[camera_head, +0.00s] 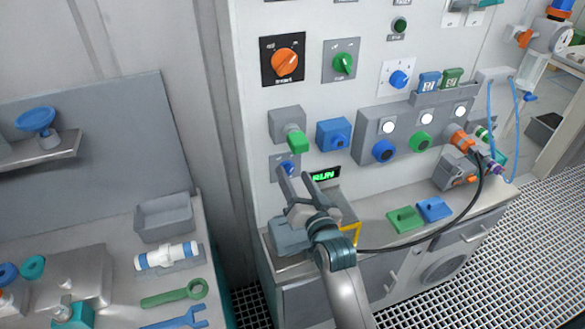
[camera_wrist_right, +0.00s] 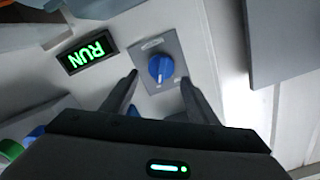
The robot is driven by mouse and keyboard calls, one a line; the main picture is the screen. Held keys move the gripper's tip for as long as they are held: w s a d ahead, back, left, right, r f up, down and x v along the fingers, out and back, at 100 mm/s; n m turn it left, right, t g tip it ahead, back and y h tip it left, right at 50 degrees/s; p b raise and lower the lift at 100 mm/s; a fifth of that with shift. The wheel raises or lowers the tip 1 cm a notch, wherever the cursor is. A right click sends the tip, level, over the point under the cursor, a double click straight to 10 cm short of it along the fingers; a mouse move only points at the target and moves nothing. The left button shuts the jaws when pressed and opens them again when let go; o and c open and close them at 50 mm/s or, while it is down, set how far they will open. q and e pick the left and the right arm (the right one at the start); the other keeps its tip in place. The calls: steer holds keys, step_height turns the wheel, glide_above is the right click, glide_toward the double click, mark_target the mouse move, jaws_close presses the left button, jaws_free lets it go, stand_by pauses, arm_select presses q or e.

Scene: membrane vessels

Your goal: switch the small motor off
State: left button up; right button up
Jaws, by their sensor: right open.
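A small blue rotary knob (camera_head: 288,168) sits on a grey plate low on the panel. It also shows in the right wrist view (camera_wrist_right: 160,68), pointing roughly up and down in that picture. A lit green RUN display (camera_head: 324,177) is beside it, also clear in the right wrist view (camera_wrist_right: 88,52). My right gripper (camera_head: 296,180) is open in front of the knob. In the right wrist view its fingertips (camera_wrist_right: 158,84) are apart, one to each side of the knob, with nothing between them gripped. Whether they touch the knob cannot be told. My left gripper is out of view.
An orange selector (camera_head: 285,61) and a green selector (camera_head: 343,64) are higher. A black cable (camera_head: 440,231) crosses the bench. Green (camera_head: 405,219) and blue (camera_head: 434,209) blocks lie there.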

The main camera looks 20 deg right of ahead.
mark_target(287, 170)
steer(key=shift+w, duration=1.15)
steer(key=c, duration=1)
steer(key=shift+c, duration=0.2)
